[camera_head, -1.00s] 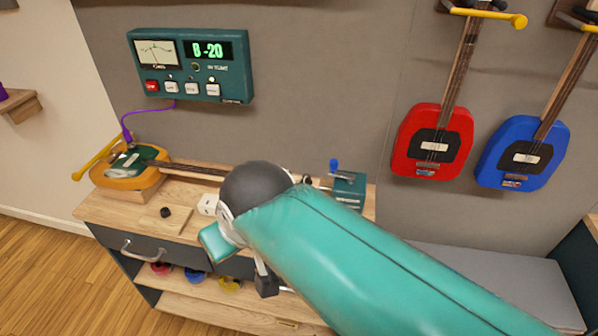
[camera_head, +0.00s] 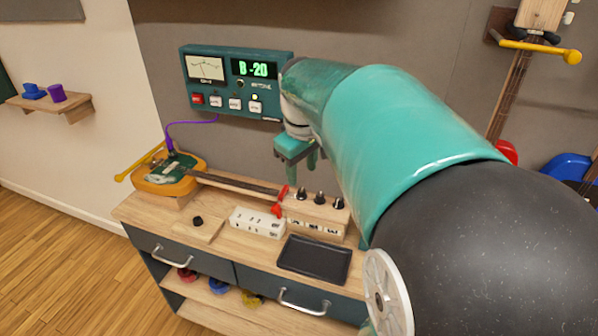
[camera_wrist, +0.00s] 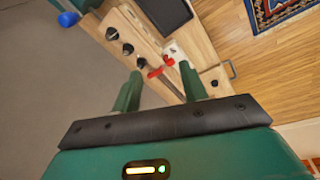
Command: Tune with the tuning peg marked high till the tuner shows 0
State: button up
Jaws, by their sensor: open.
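The green tuner (camera_head: 238,82) on the wall reads "B -20". A yellow guitar (camera_head: 168,175) lies on the bench, its neck (camera_head: 236,184) running right to a wooden block (camera_head: 318,213). Three black pegs (camera_head: 320,198) stand there above small labels (camera_head: 314,226), too small to read, so I cannot tell which is marked high. A red handle (camera_head: 279,203) stands left of them. My gripper (camera_head: 300,166) is open and empty above the pegs and handle. In the wrist view the pegs (camera_wrist: 128,48) and red handle (camera_wrist: 160,68) lie beyond my spread fingers (camera_wrist: 162,87).
A white marked box (camera_head: 257,222) and a black tray (camera_head: 314,259) sit at the bench front. A black knob (camera_head: 197,221) is on a wood plate at left. Drawers with metal handles (camera_head: 303,301) are below. Red and blue guitars (camera_head: 567,172) hang at right.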

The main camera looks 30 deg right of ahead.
jog(key=n+g+y, duration=0.1)
jog(key=g, duration=0.1)
send_over(339, 199)
notch_tip(339, 199, down, 4)
notch_tip(339, 199, down, 14)
jog(key=shift+f, duration=0.15)
grip_shut()
